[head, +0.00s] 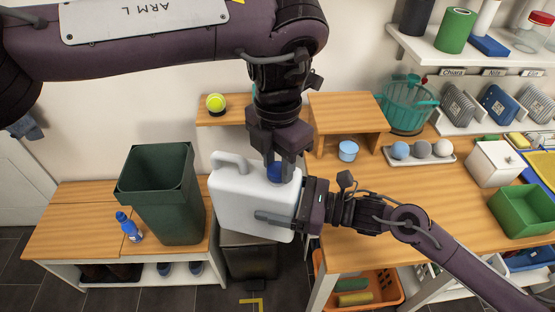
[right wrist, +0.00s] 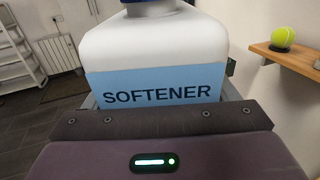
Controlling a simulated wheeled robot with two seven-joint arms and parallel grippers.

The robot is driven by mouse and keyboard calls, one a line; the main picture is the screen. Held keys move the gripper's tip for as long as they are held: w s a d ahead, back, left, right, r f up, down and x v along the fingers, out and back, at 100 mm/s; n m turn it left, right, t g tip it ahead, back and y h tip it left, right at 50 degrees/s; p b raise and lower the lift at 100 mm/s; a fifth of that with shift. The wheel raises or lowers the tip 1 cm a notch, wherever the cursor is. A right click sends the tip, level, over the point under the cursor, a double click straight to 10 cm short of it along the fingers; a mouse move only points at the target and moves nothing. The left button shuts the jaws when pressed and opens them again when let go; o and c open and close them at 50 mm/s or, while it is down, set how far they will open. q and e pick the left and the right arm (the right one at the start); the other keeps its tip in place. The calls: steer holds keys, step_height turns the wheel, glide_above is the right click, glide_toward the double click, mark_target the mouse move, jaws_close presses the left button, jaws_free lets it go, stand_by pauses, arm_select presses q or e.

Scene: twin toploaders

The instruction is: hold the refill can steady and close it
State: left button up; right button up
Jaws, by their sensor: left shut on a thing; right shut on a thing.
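The white refill can (head: 240,200), with a moulded handle at its upper left, is held in the air between my two grippers, tilted slightly in the head view. My right gripper (head: 276,217) is shut around the can's body from the right. The right wrist view shows the can (right wrist: 155,50) close up, with a blue label (right wrist: 157,93) reading SOFTENER. A blue cap (head: 274,172) is at the can's top. My left gripper (head: 278,165) points down and is shut on this cap. The fingers partly hide the cap, so I cannot tell how tightly it sits on the neck.
A dark green bin (head: 165,195) stands on the low bench at left, beside a small blue bottle (head: 129,227). The wooden table (head: 400,200) at right bears a light-blue jar (head: 348,150), a tray of balls and a green box (head: 525,210). A tennis ball (head: 215,103) rests on a shelf.

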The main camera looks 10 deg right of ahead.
arm_select(q)
steer(key=m, duration=0.4)
steer(key=shift+w+a+m, duration=0.15)
steer(key=shift+w+m, duration=0.05)
steer(key=shift+m, duration=0.1)
steer(key=m, duration=0.4)
steer(key=shift+m, duration=0.3)
steer(key=m, duration=0.4)
steer(key=shift+m, duration=0.3)
steer(key=m, duration=0.6)
steer(key=o, duration=0.9)
steer(key=shift+s, duration=0.1)
steer(key=shift+o, duration=0.2)
steer(key=shift+s, duration=0.1)
steer(key=shift+d, duration=0.2)
steer(key=shift+r, duration=0.1)
